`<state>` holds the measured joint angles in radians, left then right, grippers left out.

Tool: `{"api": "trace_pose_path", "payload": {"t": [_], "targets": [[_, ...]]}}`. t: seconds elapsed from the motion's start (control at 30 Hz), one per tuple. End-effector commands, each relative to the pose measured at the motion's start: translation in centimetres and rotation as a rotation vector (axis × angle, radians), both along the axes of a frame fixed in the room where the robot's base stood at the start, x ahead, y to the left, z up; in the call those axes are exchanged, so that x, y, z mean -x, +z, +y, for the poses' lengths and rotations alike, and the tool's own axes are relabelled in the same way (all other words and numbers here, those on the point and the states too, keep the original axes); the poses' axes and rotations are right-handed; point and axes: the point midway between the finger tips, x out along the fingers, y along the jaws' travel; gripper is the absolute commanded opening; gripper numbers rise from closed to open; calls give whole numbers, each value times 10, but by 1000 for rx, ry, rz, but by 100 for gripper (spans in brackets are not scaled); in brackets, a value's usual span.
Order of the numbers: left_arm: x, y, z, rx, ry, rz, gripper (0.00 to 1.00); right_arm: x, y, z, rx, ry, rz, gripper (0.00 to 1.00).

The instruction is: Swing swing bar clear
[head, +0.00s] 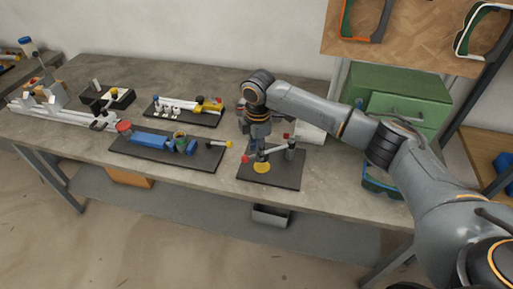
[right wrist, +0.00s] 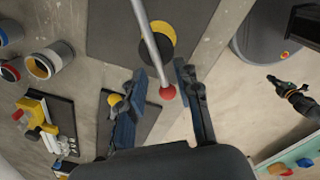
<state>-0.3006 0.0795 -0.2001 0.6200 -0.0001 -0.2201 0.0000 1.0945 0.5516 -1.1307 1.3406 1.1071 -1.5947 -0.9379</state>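The swing bar is a thin grey rod (right wrist: 147,38) with a red ball (right wrist: 167,92) at its free end. In the head view, the rod slants from a grey post (head: 290,150) across a black base plate (head: 285,177) to the red ball (head: 245,159). A yellow disc (head: 262,168) lies on the plate; the rod partly covers it in the wrist view (right wrist: 160,42). My right gripper (right wrist: 158,85) is open, its fingers either side of the ball end; contact is not visible. A dark arm end (right wrist: 290,95), apparently my left gripper, shows small in the wrist view.
Left of the plate is a dark board (head: 205,155) with a blue block (head: 150,139) and cups. Behind it is a board with a yellow-ended fixture (head: 208,106). A green drawer cabinet (head: 395,95) stands at the back right. The front strip of bench is clear.

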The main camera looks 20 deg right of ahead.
Motion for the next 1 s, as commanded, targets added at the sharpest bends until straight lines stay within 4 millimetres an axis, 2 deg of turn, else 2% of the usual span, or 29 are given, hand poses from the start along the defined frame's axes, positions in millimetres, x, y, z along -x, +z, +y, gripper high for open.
{"api": "trace_pose_path", "payload": {"t": [0.33,0.37,0.5,0.83,1.0], "targets": [[-1,0,0,0,0,-1,0,0,-5,0,0,0,0,33],[-1,0,0,0,0,-1,0,0,-5,0,0,0,0,29],[-1,0,0,0,0,-1,0,0,-5,0,0,0,0,0],[-1,1,0,-1,0,-2,0,0,-4,0,0,2,0,0],[-1,8,0,-1,0,-2,0,4,-2,-1,1,29,0,0]]}}
